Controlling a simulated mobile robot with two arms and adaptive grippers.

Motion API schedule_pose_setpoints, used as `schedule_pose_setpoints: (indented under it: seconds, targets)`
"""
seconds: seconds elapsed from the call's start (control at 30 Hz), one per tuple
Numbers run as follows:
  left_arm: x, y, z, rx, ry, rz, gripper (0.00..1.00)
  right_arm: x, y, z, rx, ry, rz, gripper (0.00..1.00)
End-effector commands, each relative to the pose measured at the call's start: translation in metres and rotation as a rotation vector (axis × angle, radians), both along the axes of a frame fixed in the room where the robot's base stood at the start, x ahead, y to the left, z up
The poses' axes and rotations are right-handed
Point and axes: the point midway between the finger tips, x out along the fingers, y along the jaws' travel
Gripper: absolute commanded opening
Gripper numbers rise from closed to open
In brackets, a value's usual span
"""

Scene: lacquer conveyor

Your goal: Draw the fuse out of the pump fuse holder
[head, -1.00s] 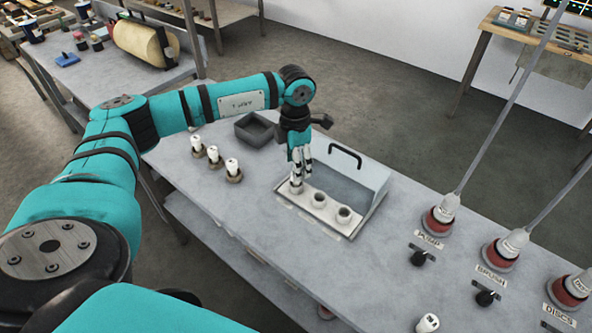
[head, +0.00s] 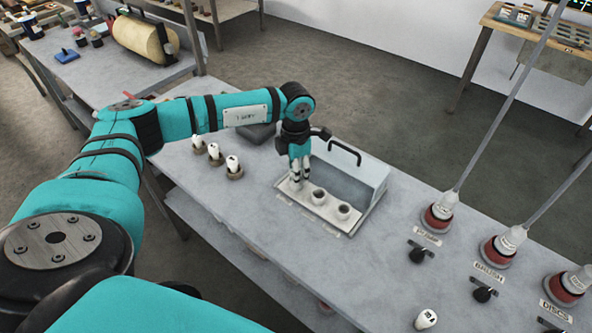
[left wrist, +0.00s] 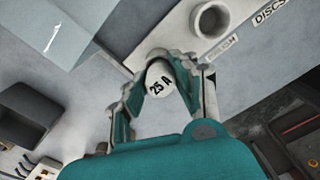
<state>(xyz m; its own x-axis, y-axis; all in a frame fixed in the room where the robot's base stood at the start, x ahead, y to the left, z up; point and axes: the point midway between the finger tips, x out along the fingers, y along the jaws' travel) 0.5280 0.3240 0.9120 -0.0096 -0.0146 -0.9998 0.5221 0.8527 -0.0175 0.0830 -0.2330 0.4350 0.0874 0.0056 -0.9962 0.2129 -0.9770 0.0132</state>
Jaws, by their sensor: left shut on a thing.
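My left gripper (head: 297,178) is over the leftmost socket, the pump position, and is shut on a white fuse. In the left wrist view the fuse (left wrist: 160,80), marked 25 A, shows its top between the fingers. The gripper hides its lower end and the socket below, so I cannot tell how far it sits in. The middle socket (head: 319,196) and right socket (head: 344,211) look empty. My right gripper is not in view.
White fuses (head: 214,152) stand in round holders to the left. A dark tray (head: 258,133) is partly behind my arm. Another fuse (head: 426,319) is at the front edge. The cover's black handle (head: 345,152) is close to my gripper.

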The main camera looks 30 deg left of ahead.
Motion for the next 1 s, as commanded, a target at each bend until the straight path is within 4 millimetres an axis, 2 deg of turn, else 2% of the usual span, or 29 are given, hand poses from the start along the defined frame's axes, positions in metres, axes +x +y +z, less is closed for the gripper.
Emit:
schedule_pose_setpoints:
  seconds: [0.13, 0.17, 0.33, 0.57, 1.0]
  targets:
    - [0.0, 0.0, 0.0, 0.0, 0.0, 0.0, 0.0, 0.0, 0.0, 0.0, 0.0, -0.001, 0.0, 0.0]
    - [0.0, 0.0, 0.0, 0.0, 0.0, 0.0, 0.23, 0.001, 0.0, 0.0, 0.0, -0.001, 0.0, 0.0]
    - [0.0, 0.0, 0.0, 0.0, 0.0, 0.0, 0.0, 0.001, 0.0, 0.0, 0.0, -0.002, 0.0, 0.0]
    - [0.0, 0.0, 0.002, -0.001, -0.001, 0.0, 0.0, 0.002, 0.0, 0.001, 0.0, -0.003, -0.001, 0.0]
    - [0.0, 0.0, 0.018, -0.001, -0.001, 0.0, 0.0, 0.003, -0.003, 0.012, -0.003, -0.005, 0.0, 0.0]
